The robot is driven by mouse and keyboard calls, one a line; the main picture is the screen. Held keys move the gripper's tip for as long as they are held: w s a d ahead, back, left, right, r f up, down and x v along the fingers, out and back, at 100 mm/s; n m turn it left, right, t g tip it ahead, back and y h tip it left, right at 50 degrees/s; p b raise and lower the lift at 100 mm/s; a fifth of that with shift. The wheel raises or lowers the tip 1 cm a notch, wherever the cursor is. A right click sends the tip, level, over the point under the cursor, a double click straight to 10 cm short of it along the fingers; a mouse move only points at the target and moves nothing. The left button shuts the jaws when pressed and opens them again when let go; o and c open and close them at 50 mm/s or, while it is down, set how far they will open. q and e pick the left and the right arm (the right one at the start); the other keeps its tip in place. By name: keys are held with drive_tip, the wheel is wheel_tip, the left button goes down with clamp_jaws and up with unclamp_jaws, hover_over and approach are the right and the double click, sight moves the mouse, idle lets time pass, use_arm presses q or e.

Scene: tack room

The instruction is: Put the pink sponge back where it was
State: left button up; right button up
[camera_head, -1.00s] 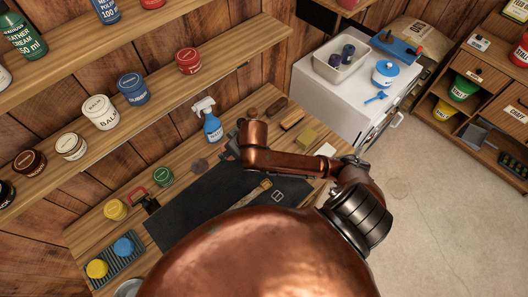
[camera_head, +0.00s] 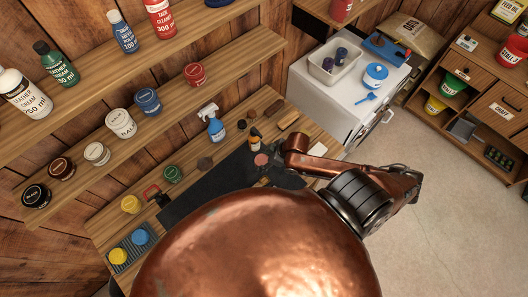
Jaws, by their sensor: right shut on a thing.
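The pink sponge (camera_head: 261,160) is a small, round, dull pink piece over the dark mat on the wooden bench. My right gripper (camera_head: 271,162) is dark and small beneath my copper wrist. It is shut on the pink sponge at the mat's far right part. I cannot tell whether the sponge touches the mat. My copper arm hides part of the bench to the right of the gripper. My left gripper is not in view.
An orange-and-white bottle (camera_head: 255,144) stands just behind the sponge. Brushes (camera_head: 288,119) lie at the back right. The dark mat (camera_head: 195,203) is bare at left.

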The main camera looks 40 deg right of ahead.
drive_tip(key=w+d+f, duration=0.2)
drive_tip(key=w+d+f+p, duration=0.1)
drive_tip(key=w+d+f, duration=0.1)
drive_tip(key=f, duration=0.1)
drive_tip(key=w+d+f, duration=0.2)
drive_tip(key=shift+w+f+p, duration=0.3)
drive_tip(key=shift+w+p, duration=0.1)
drive_tip(key=shift+d+f+p, duration=0.1)
drive_tip(key=shift+f+p, duration=0.4)
drive_tip(key=shift+f, duration=0.45)
drive_tip(key=shift+w+f, duration=0.1)
drive_tip(key=shift+f, duration=0.6)
drive_tip(key=o, duration=1)
